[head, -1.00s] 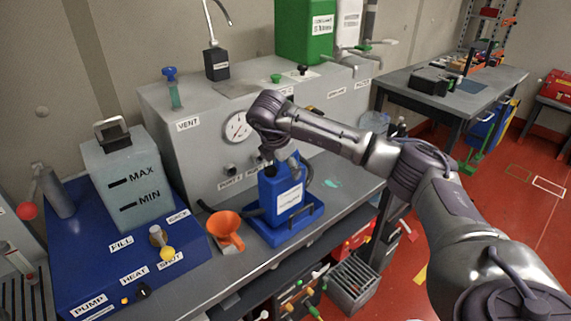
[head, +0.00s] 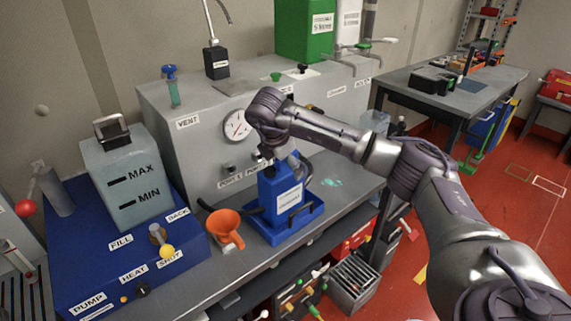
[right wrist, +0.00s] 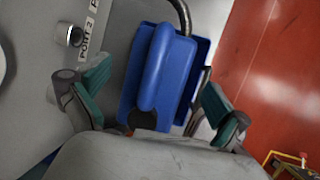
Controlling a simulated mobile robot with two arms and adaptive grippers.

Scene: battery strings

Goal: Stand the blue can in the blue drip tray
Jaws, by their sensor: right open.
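The blue can (head: 281,193), with a white label, stands upright in the blue drip tray (head: 287,236) on the grey bench. My right gripper (head: 272,152) is over the top of the can, its fingers partly hidden by the wrist. In the right wrist view the open gripper (right wrist: 157,98) has one green-padded finger on each side of the can (right wrist: 158,68), with gaps showing between pads and can. The can's dark cap lies near the palm. The tray (right wrist: 201,48) shows beyond the can. My left gripper is not in view.
An orange funnel (head: 226,229) stands just left of the tray. A grey cabinet with a gauge (head: 237,125) and ports rises behind it. A blue pump unit (head: 85,250) is at left. Bench space right of the tray is mostly clear.

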